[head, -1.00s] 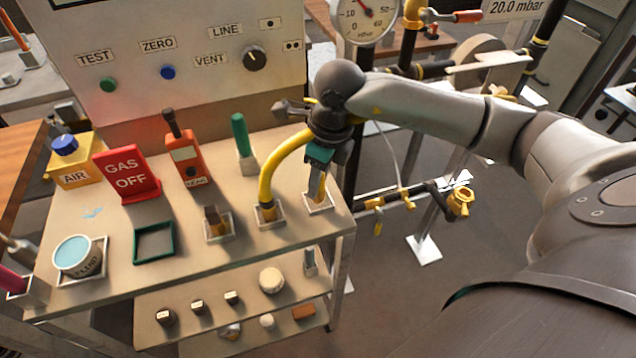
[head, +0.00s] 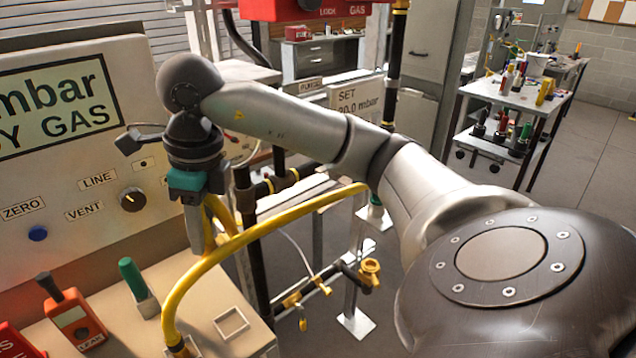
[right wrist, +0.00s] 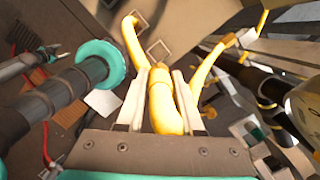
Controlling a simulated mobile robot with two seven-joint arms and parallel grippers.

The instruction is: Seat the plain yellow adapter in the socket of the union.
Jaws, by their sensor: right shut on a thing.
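My right gripper (head: 203,240) is raised above the bench, pointing down and shut on the yellow adapter (head: 213,215). Only part of the adapter shows beside the fingers in the head view. In the right wrist view, the adapter (right wrist: 160,92) sits between the two pale fingers. A yellow hose passes close behind it, so their outlines partly merge. A brass fitting (head: 370,270), which looks like the union, ends a black pipe to the right, beyond and below the gripper. It is apart from the adapter; its socket is not clear. My left gripper is not in view.
The yellow hose (head: 270,233) arches from a bench holder towards the pipework, close to the gripper. An empty square holder (head: 231,324) sits on the bench. Black piping (head: 243,195) and brass valves (head: 292,299) stand behind. A green-handled tool (head: 137,283) stands left.

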